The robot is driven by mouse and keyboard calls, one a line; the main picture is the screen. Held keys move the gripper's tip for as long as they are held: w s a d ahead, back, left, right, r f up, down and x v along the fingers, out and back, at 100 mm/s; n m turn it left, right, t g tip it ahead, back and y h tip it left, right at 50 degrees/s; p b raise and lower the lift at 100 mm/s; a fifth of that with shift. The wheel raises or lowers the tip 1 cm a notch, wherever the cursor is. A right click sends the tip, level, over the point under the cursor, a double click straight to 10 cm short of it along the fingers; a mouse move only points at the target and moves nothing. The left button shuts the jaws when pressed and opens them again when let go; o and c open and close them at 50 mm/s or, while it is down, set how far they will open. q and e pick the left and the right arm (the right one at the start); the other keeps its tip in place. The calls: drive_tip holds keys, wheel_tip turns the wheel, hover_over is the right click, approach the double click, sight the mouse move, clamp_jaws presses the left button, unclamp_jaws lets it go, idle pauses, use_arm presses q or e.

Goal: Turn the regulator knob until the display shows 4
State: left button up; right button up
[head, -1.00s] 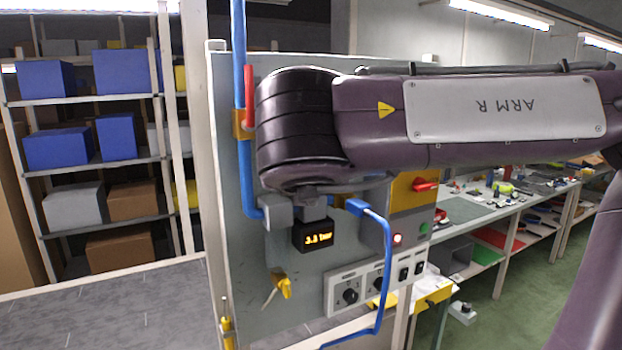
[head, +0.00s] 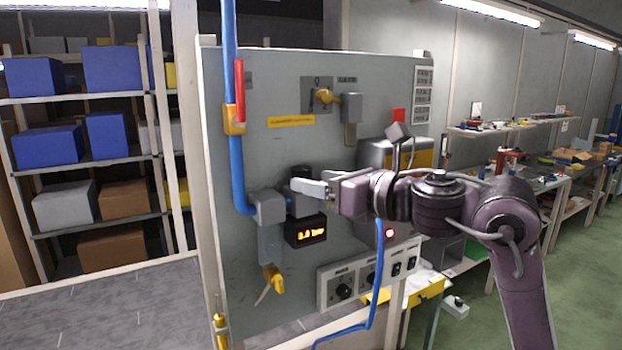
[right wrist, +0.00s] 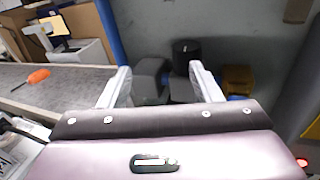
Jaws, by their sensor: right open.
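The regulator has a grey body (head: 269,207) on the blue pipe of the upright panel. Its black knob (head: 302,172) shows partly behind my right gripper (head: 308,188). The display (head: 306,231) below is lit orange; it starts with 3, and the digit after the point is too blurred to be sure. In the right wrist view the two pale fingers of my right gripper (right wrist: 162,84) are spread apart. The black knob (right wrist: 186,50) and the grey body (right wrist: 150,75) appear between and beyond them. Whether a finger touches the knob cannot be told. My left gripper is out of view.
A blue pipe (head: 236,165) with a red lever runs up the panel's left side. A blue hose (head: 377,270) hangs below my right arm. A switch box (head: 343,291) with dials sits lower down. Shelves stand at left.

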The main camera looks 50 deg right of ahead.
sight(309, 177)
drive_tip(key=shift+m+t+h, duration=0.3)
drive_tip(key=shift+h, duration=0.3)
drive_tip(key=w+d+p, duration=0.1)
drive_tip(key=w, duration=0.1)
drive_tip(key=w+d+f+p, duration=0.1)
drive_tip(key=w+d+p, duration=0.1)
drive_tip(key=shift+w+d, duration=0.2)
drive_tip(key=shift+w, duration=0.05)
drive_tip(key=shift+w+f, duration=0.2)
drive_tip(key=shift+w, duration=0.5)
drive_tip(key=shift+c, duration=0.5)
